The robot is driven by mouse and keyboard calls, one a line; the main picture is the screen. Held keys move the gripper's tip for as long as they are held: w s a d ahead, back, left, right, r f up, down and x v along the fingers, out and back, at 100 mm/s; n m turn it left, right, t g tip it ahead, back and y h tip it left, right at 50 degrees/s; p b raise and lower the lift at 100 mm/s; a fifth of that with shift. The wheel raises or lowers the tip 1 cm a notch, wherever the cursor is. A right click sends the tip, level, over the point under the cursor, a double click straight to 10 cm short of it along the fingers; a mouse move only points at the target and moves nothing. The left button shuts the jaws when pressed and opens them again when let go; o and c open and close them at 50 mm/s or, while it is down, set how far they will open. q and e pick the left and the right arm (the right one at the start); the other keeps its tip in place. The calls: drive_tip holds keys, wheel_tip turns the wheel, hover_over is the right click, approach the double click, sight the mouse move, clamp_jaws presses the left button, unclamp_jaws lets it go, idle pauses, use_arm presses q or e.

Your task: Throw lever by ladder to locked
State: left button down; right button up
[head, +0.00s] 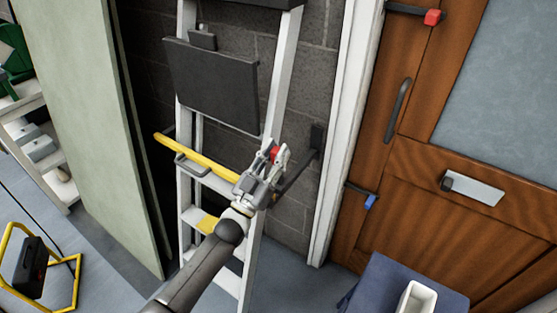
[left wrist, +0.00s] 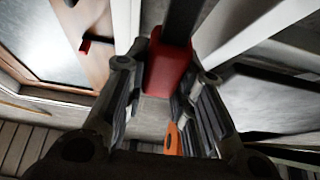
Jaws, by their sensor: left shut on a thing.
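The lever beside the ladder has a dark wall mount (head: 317,137) on the block wall, between the ladder (head: 281,85) and the white door frame. Its dark arm slopes down and left from the mount to my left gripper (head: 268,168). The lever's red grip (head: 274,153) shows between my left fingers. In the left wrist view the red grip (left wrist: 168,72) lies between both fingers, with the dark lever bar (left wrist: 183,20) running up from it. The left gripper is shut on it. The fingers partly hide the grip. My right gripper is not in view.
A yellow bar (head: 205,160) crosses the ladder just left of my gripper. The wooden door (head: 435,235) carries a red-ended lever (head: 432,17), a blue-ended lever (head: 370,202) and a dark handle (head: 397,110). A blue-topped stand with a white container (head: 417,299) is at the bottom right.

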use_arm(q)
drive_tip(key=shift+s, duration=0.1)
drive_tip(key=c, duration=1.5)
unclamp_jaws()
drive_tip(key=v, duration=1.2)
drive_tip(key=shift+f, duration=0.15)
